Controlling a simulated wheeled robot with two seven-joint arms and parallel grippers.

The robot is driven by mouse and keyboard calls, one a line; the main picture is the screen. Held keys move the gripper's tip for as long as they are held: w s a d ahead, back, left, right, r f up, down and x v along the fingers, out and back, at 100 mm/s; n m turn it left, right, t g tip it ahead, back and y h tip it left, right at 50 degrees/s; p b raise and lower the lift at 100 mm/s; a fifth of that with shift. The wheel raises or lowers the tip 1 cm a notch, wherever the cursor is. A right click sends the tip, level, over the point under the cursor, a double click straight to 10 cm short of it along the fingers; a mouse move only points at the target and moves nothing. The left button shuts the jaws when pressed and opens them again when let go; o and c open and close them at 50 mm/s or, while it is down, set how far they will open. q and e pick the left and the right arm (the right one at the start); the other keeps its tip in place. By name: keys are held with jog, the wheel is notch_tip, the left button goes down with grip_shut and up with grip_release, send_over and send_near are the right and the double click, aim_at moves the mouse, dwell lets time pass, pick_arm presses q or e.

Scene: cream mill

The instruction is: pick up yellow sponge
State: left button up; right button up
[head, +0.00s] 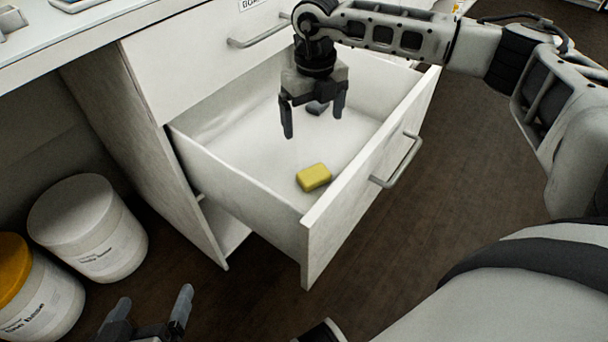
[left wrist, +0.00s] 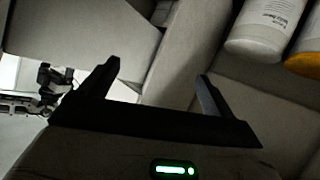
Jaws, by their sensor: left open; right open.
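The yellow sponge (head: 314,177) lies on the floor of the open white drawer (head: 245,203), near the drawer's front panel. My right gripper (head: 313,120) hangs over the drawer, pointing down, open and empty, behind the sponge and apart from it. My left gripper (head: 155,312) is at the bottom left of the head view, outside the drawer, open and empty. It also shows in the left wrist view (left wrist: 160,80), with nothing between its fingers. The sponge cannot be made out in the left wrist view.
A white tub (head: 88,228) and a tub with an orange lid (head: 38,292) stand on the floor at left. The drawer has a metal handle (head: 398,162) on its front. Dark floor is clear right of the drawer.

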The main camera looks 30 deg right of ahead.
jog(key=b, duration=0.3)
send_over(313, 172)
jog(key=f, duration=1)
jog(key=shift+s+a+f, duration=0.15)
jog(key=shift+a+f, duration=0.1)
jog(key=shift+a, duration=0.1)
jog(key=shift+f, duration=0.55)
jog(key=shift+d+f+b, duration=0.15)
jog(key=shift+f+b, duration=0.2)
jog(key=shift+f, duration=0.15)
jog(key=f+b, duration=0.1)
jog(key=f, duration=0.2)
jog(key=shift+d+f+b, duration=0.2)
jog(key=shift+f+b, duration=0.15)
jog(key=shift+f, duration=0.3)
jog(key=shift+r, duration=0.1)
jog(key=c, duration=1)
pick_arm(q)
jog(key=shift+w+d+r+n+t+h, duration=0.2)
jog(key=shift+d+r+t+h, duration=0.25)
jog(key=shift+r+t, duration=0.15)
jog(key=shift+w+d+r+n+t+h, duration=0.1)
jog(key=shift+w+d+r+t+h, duration=0.1)
jog(key=shift+d+r+t+h, duration=0.3)
pick_arm(e)
jog(key=shift+c, duration=0.7)
jog(key=shift+r, duration=0.1)
